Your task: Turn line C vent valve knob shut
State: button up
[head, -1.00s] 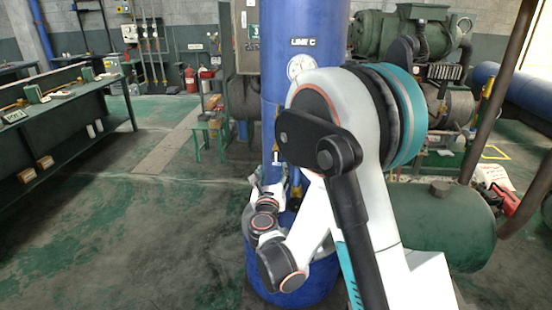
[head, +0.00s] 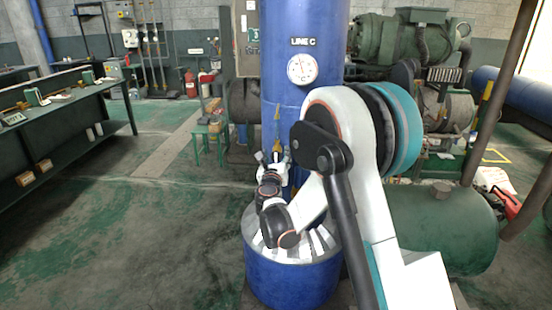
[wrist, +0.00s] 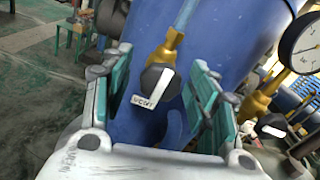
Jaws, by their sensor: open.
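The line C vent valve knob (wrist: 158,78) is dark and round with a white pointer bar, on a brass valve body (wrist: 172,45). A white VENT tag (wrist: 143,101) hangs beside it. In the wrist view the knob lies between the two teal-padded fingers of my open gripper (wrist: 163,90); I cannot tell whether either finger touches it. The LINE C label (head: 303,42) and a round gauge (head: 302,69) are above.
A second brass valve (wrist: 255,104) with a dark knob stands to the right in the wrist view, below a gauge (wrist: 301,42). A green tank (head: 445,225) and machinery fill the right side. The floor at the left is open, up to a bench (head: 60,110).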

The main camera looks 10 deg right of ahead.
jog(key=c, duration=1.1)
jog(key=shift+m, duration=0.3)
jog(key=m+b, duration=0.1)
jog(key=m, duration=0.2)
jog(key=shift+m, duration=0.3)
jog(key=m, duration=0.4)
jog(key=shift+a+m+b, duration=0.1)
jog(key=shift+m+b, duration=0.2)
jog(key=m, duration=0.4)
jog(key=shift+m+b, duration=0.4)
jog(key=shift+m, duration=2.1)
